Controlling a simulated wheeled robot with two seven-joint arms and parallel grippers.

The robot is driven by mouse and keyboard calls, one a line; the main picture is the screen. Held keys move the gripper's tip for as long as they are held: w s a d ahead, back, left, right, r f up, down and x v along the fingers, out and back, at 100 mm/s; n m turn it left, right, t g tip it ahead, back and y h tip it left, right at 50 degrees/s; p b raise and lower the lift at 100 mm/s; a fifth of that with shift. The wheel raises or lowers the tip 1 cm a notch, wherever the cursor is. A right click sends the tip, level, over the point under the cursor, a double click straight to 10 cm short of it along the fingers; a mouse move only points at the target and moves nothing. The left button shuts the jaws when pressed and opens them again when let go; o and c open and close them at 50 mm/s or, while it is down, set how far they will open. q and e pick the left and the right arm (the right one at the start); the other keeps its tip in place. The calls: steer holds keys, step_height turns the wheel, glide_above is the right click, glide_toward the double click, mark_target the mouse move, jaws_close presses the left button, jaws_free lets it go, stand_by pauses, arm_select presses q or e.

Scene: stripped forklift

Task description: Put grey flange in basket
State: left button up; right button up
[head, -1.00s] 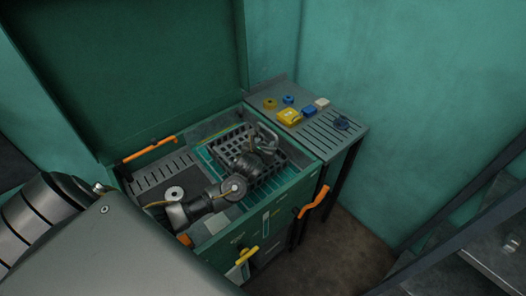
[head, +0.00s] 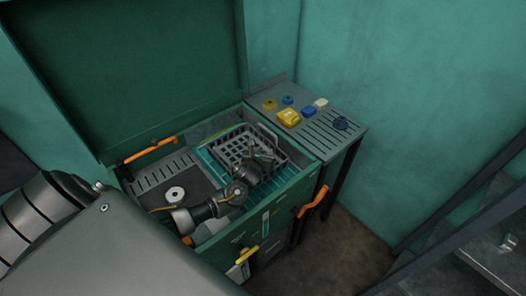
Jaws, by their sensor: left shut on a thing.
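A light grey ring-shaped disc (head: 176,194), flange-like, lies on the dark left part of the open green cabinet. The grey slatted basket (head: 229,148) stands at the right inside the cabinet, on a teal wire rack. My left gripper (head: 266,157) is at the basket, pointing into its right part. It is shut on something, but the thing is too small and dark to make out. My own wrist hides part of the basket's front. My right gripper is not in view.
The cabinet's green lid (head: 130,70) stands open behind. A side table (head: 325,128) at the right holds yellow, blue and white small items. A dark metal frame stands at the far right.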

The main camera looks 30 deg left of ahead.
arm_select(q)
steer(key=shift+f, duration=0.25)
steer(key=o, duration=1.2)
steer(key=shift+f, duration=0.1)
steer(key=shift+r, duration=0.4)
steer(key=shift+s+d+r, duration=0.1)
steer(key=shift+s+r, duration=0.1)
steer(key=shift+r, duration=0.15)
steer(key=v, duration=1.1)
steer(key=shift+s+r, duration=0.2)
steer(key=shift+s, duration=0.05)
